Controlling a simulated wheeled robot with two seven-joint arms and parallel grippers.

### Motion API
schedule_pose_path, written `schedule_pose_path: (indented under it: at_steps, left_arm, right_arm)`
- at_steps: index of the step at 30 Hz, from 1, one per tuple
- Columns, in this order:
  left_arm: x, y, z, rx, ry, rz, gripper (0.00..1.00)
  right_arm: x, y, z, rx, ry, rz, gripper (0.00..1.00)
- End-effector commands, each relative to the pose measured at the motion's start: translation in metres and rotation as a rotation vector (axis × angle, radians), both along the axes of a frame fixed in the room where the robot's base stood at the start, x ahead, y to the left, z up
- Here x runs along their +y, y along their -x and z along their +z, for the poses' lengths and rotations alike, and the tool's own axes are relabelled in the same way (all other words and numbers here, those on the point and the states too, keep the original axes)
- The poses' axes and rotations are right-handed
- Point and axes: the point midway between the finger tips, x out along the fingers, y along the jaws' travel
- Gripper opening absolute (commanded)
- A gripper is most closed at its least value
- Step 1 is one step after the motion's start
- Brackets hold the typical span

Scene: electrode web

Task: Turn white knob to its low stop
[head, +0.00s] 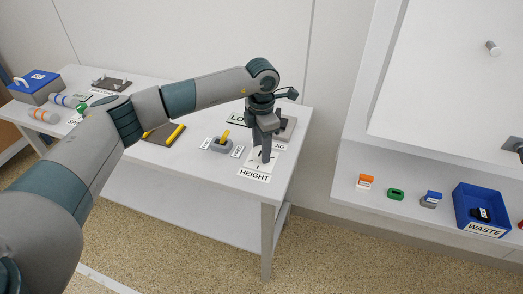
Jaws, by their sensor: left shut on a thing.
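My left arm reaches in from the left across the table, and its gripper (266,155) points down at the white plate (255,169) marked HEIGHT near the table's right end. The gripper is shut on the white knob at this plate; the fingers hide nearly all of the knob, so its turn angle cannot be read. A small dark mark shows on the plate in front of the fingers.
A grey switch box with a yellow lever (224,136) stands left of the plate. A grey jig block (288,130) is close behind the gripper. A blue WASTE bin (483,210) and several small coloured parts sit on the right shelf. A blue toolbox (37,88) stands far left.

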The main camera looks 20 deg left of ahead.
Motion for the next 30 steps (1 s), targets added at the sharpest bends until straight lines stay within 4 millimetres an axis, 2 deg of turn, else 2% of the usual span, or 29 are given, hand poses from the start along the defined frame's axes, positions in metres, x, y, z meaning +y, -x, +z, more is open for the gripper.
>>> schedule_pose_path:
  at_steps: [17, 18, 20, 30]
  left_arm:
    - [0.0006, -0.0007, 0.0011, -0.001, 0.0, 0.054, 0.17]
    - [0.0007, -0.0008, 0.0011, -0.001, 0.0, 0.053, 0.44]
    - [0.0006, -0.0007, 0.0011, -0.001, 0.0, 0.053, 0.58]
    - [0.0001, -0.0003, 0.001, -0.001, 0.001, 0.051, 0.58]
  right_arm:
    - [-0.0033, 0.0021, -0.0028, 0.022, 0.007, -0.002, 0.0]
    - [-0.0033, 0.0021, -0.0028, 0.022, 0.007, -0.002, 0.0]
    - [-0.0032, 0.002, -0.0028, 0.022, 0.007, -0.002, 0.0]
    - [-0.0031, 0.002, -0.003, 0.022, 0.007, -0.002, 0.0]
